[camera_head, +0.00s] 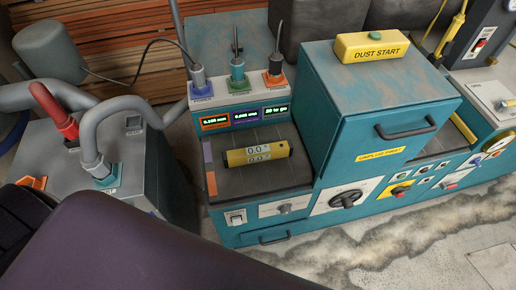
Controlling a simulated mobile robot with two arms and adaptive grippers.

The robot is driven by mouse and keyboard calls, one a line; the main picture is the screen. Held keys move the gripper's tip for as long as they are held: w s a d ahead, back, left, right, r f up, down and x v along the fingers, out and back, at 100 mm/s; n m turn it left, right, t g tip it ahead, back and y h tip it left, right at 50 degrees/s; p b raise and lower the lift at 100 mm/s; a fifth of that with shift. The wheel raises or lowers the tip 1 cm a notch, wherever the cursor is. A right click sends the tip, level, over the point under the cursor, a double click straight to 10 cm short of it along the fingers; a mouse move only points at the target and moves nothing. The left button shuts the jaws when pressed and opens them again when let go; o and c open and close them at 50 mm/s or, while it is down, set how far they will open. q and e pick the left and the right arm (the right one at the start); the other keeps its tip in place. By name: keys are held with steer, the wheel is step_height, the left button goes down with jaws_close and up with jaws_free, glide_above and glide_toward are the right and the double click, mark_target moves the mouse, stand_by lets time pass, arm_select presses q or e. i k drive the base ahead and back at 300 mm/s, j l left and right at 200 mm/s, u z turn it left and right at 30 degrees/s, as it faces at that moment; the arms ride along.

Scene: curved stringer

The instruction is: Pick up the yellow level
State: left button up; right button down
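The yellow level (270,148) is a short yellow bar with a display reading 0.0° and dark ends. It lies on the dark flat bed (233,183) of a teal machine, in the middle of the head view, below a row of small lit displays. Nothing is holding it. Neither my left nor my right gripper is in view.
A taller teal box (375,100) with a dark handle stands right of the bed, with a yellow DUST START block (380,45) on top. Grey hoses (110,120) and a grey cabinet are at left.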

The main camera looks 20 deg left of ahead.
mark_target(240, 157)
steer(key=i+j, duration=0.1)
steer(key=j, duration=1.35)
